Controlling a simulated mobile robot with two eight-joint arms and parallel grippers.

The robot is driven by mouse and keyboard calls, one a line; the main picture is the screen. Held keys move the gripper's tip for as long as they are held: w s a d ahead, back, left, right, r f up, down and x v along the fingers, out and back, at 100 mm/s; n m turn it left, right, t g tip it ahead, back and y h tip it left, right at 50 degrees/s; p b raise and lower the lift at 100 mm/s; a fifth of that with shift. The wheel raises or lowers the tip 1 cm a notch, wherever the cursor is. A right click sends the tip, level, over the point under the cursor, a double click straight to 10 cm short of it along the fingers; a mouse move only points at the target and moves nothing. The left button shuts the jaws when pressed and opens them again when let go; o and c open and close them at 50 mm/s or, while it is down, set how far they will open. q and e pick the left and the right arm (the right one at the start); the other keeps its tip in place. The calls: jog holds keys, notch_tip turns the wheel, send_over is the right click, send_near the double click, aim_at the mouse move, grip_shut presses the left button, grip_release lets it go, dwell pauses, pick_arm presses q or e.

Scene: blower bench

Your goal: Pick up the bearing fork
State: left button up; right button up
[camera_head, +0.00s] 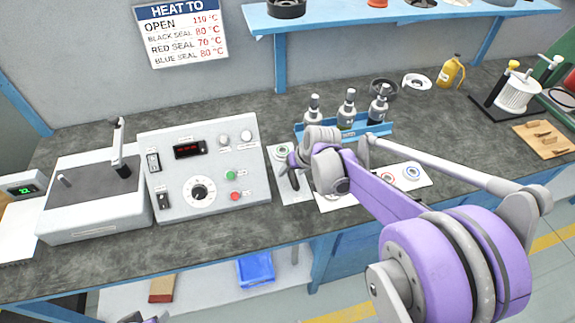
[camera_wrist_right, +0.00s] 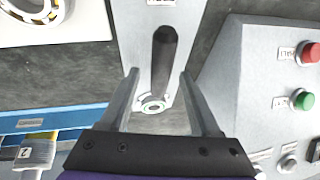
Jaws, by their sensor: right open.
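A black-handled tool, which looks like the bearing fork (camera_wrist_right: 163,60), lies on a pale panel in the right wrist view. A small pale ring shows at its near end. In the head view the dark handle (camera_head: 294,179) is partly hidden by my right gripper. My right gripper (camera_wrist_right: 160,76) is open, with one finger on each side of the tool. It appears above the tool and not closed on it; the exact height is unclear. In the head view my right gripper (camera_head: 292,163) is small and largely covered by its wrist. My left gripper is not visible.
A control box (camera_head: 205,168) with red and green buttons stands just left of the panel. Several bottles (camera_head: 346,108) stand in a blue rack (camera_head: 377,130) behind my right arm. A press-like machine (camera_head: 95,198) is farther left. The front strip of the bench (camera_head: 200,250) is clear.

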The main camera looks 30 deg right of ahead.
grip_shut()
jog(key=shift+r, duration=0.1)
dwell(0.5)
notch_tip(320, 180, up, 10)
jog(key=p, duration=0.1)
dwell(0.4)
